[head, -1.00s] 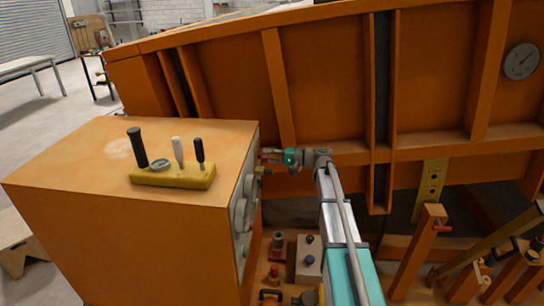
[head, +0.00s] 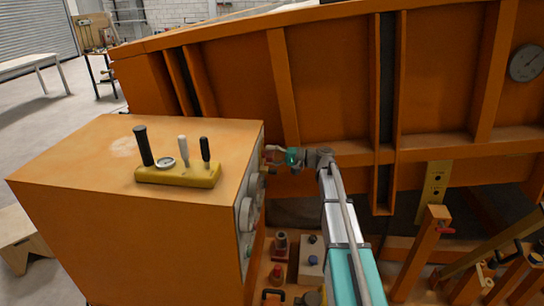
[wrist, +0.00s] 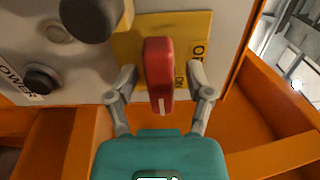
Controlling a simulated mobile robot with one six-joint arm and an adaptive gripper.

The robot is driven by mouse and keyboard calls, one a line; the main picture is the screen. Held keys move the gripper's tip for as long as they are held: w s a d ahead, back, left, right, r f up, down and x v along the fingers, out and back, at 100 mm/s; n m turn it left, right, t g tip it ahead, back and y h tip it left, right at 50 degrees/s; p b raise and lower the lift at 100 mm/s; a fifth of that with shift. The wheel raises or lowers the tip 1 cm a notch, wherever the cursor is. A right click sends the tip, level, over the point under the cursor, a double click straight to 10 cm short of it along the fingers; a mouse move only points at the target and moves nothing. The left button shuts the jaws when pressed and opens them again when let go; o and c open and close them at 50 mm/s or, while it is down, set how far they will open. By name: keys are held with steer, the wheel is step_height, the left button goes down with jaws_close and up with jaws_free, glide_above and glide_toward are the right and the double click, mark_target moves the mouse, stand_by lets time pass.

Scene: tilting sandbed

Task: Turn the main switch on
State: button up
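The main switch is a red handle (wrist: 158,75) on a yellow plate (wrist: 128,42), in the wrist view. The handle stands upright in that picture, with a white mark at its lower end. Lettering on the plate's right side reads sideways, with OFF higher and ON lower. My gripper (wrist: 161,84) is open, with one finger on each side of the handle and gaps between. In the head view, my gripper (head: 273,155) is at the right-hand face of the orange cabinet (head: 110,240); the switch is not clear there.
A dark round knob (wrist: 90,18) is close to the left finger, and a black button (wrist: 42,78) by a POWER label is farther left. A yellow lever block (head: 178,174) sits on the cabinet. The large orange sandbed frame (head: 330,85) rises behind my arm.

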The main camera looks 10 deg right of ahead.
steer(key=v, duration=1.2)
stand_by(0.4)
steer(key=s+a+f+n+g+h, duration=0.2)
steer(key=s+a+f+g+h, duration=0.2)
steer(key=s+a+f+h, duration=0.65)
steer(key=s+f+n+h, duration=0.1)
steer(key=s+f+h, duration=0.2)
steer(key=s, duration=0.4)
steer(key=s+f+g+h, duration=0.1)
steer(key=s+f+h, duration=0.2)
steer(key=s+f, duration=0.2)
steer(key=s, duration=0.2)
steer(key=shift+s+n+g+h, duration=0.3)
steer(key=shift+s+n+h, duration=0.05)
steer(key=shift+n, duration=0.05)
steer(key=shift+d, duration=0.15)
